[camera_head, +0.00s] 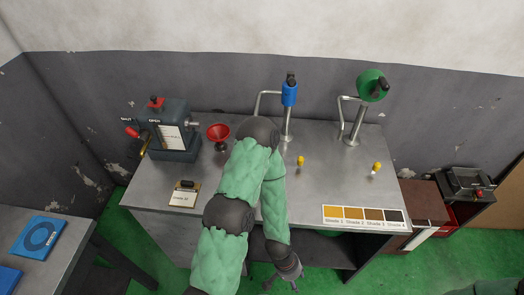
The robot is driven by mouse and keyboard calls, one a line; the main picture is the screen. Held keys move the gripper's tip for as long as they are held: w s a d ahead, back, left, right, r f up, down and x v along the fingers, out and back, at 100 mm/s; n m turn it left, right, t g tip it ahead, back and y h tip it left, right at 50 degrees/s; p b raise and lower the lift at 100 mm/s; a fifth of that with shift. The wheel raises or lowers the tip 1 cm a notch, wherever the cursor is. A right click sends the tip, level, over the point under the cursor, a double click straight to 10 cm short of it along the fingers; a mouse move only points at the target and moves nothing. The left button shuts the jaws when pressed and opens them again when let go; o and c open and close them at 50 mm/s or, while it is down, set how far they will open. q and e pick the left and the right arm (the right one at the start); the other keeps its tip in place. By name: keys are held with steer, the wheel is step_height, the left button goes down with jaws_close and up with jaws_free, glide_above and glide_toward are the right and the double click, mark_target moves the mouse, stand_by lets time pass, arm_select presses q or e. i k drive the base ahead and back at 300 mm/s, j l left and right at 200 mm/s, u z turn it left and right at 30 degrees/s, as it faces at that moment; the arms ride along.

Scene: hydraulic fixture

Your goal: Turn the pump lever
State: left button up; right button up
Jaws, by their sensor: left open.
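A dark grey unit (176,135) at the left of the metal table has SHUT and OPEN labels, a red knob on top and a red-ended lever (133,132) at its left side. A blue-headed post (289,95) with a bent pipe and a black top stands at the back middle. I cannot tell which is the pump lever. My left gripper (290,276) is open and empty, low before the table's front edge, apart from these. My right gripper is not in view.
My left arm crosses the table's middle. A side table (55,262) with blue plates stands at lower left.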

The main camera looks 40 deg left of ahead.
mark_target(291, 82)
steer(key=u, duration=1.35)
